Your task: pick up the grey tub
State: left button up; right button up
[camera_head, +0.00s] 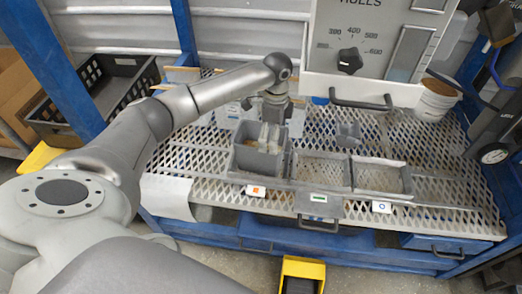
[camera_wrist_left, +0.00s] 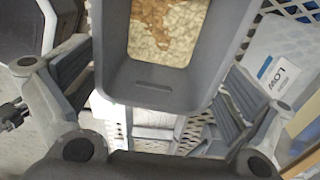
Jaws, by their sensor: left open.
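The grey tub (camera_head: 250,160) stands on the perforated metal bench, below and around the end of my left arm. In the left wrist view the tub (camera_wrist_left: 155,85) shows from above, with pale grains and some brown material inside. My left gripper (camera_head: 268,138) is over the tub in the head view. In the wrist view the left gripper (camera_wrist_left: 152,92) has its fingers spread, one on each side of the tub's near end. Gaps show beside the tub walls, and whether either finger touches is not clear. My right gripper is in neither view.
The hopper panel (camera_head: 372,45) with a dial overhangs the bench. A white bucket (camera_head: 436,102) stands at right, a black crate (camera_head: 112,92) at left.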

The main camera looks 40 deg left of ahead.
pick_arm(q)
jog(key=shift+s+f+b, duration=0.15)
jog(key=shift+f+b, duration=0.3)
jog(key=shift+f, duration=1.75)
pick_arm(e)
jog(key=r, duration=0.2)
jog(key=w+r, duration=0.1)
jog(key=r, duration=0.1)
pick_arm(q)
jog(key=c, duration=1.2)
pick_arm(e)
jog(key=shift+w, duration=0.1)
